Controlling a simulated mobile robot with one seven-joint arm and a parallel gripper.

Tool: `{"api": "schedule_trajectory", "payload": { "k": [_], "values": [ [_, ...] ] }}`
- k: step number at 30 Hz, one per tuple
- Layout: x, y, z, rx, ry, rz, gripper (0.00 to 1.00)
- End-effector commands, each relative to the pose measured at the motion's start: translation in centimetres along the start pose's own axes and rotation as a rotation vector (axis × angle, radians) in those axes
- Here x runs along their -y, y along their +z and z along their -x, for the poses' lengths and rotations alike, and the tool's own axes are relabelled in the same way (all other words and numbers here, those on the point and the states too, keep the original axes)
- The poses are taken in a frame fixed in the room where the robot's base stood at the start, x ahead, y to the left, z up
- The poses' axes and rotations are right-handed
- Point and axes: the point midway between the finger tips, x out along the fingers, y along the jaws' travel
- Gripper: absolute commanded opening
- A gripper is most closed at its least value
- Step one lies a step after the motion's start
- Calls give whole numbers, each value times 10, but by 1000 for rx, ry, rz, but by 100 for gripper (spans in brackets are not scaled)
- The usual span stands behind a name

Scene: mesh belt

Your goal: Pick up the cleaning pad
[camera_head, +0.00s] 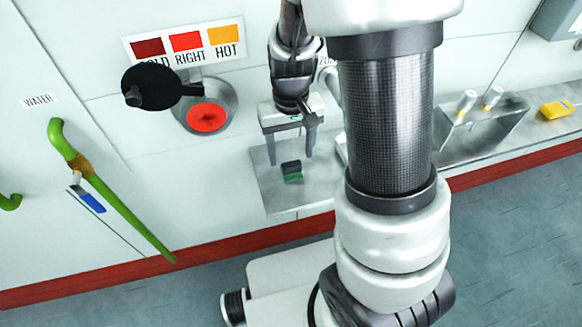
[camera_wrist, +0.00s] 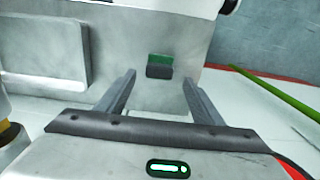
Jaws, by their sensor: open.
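The cleaning pad (camera_head: 292,171) looks like a small block with a dark grey part and a green part. It lies on a small grey metal shelf (camera_head: 268,190) against the wall. In the wrist view the pad (camera_wrist: 159,66) shows beyond the fingertips, roughly centred between them. My gripper (camera_head: 291,160) points down over the shelf, fingers spread on either side of the pad in the picture. In the wrist view my gripper (camera_wrist: 158,79) is open with nothing between its fingers. The exact height above the pad is hard to tell.
A yellow block (camera_head: 557,110) lies on a ledge at right, near a metal holder (camera_head: 484,133) with white-topped items. A black round knob (camera_head: 151,91) and red disc (camera_head: 207,117) are on the wall left of my gripper. A green handle (camera_head: 115,197) is farther left.

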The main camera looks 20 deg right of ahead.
Motion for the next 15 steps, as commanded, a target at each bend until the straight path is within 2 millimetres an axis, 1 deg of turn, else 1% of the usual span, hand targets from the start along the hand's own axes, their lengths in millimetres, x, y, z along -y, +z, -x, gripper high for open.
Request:
{"api": "schedule_trajectory", "payload": {
  "k": [6,9,12,15],
  "values": [
    [-2,-2,-33,5,1,-3,61],
    [-2,-2,-45,3,1,-1,61],
    [-2,-2,-50,1,0,-3,61],
    [-2,-2,-50,0,0,-2,61]
  ]
}}
